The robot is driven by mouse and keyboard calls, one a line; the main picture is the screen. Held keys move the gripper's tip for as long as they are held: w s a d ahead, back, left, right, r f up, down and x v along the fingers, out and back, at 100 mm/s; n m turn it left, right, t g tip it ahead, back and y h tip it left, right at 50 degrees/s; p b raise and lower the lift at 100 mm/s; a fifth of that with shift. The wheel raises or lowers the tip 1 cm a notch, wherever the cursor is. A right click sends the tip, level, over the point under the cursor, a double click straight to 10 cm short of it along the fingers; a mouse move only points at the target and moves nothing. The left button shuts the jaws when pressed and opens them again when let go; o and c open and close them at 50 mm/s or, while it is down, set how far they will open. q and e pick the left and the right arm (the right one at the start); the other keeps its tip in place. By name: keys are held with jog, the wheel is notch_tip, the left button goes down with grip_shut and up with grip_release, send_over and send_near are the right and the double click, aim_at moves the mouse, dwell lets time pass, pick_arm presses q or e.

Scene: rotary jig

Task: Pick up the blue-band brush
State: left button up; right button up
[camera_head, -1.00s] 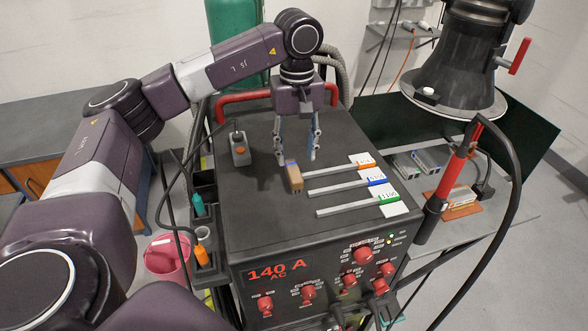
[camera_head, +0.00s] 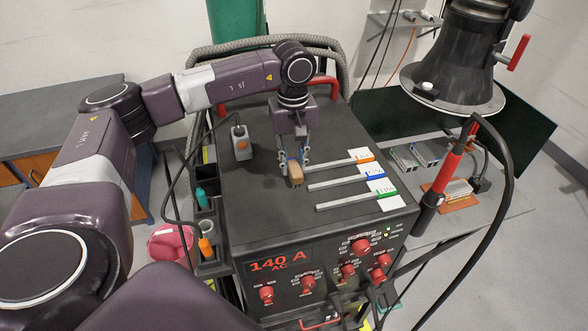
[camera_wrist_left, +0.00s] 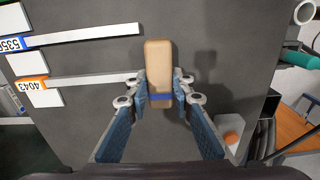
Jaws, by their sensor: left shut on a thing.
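The blue-band brush is a small tan wooden block with a blue band, seen in the head view (camera_head: 296,175) on top of the dark machine (camera_head: 250,205). It also shows in the left wrist view (camera_wrist_left: 158,66), with its blue band between the fingertips. My left gripper (camera_head: 293,163) points down over it and is shut on it, one finger on each side; in the left wrist view the fingers (camera_wrist_left: 160,97) touch both sides of the band. The brush's underside is hidden. My right gripper is not in view.
Three grey bars with orange, blue (camera_head: 375,177) and green labels lie right of the brush. A grey box with an orange button (camera_head: 241,143) stands to the left. A red handle runs behind. A black funnel-shaped hood (camera_head: 450,75) hangs at the right.

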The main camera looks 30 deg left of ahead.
pick_arm(q)
grip_shut()
jog(key=shift+r, duration=0.4)
notch_tip(320, 180, up, 10)
jog(key=f+b, duration=0.1)
jog(key=b, duration=0.3)
notch_tip(320, 180, up, 9)
jog(key=p, duration=0.2)
send_over(294, 162)
jog(key=shift+r, duration=0.65)
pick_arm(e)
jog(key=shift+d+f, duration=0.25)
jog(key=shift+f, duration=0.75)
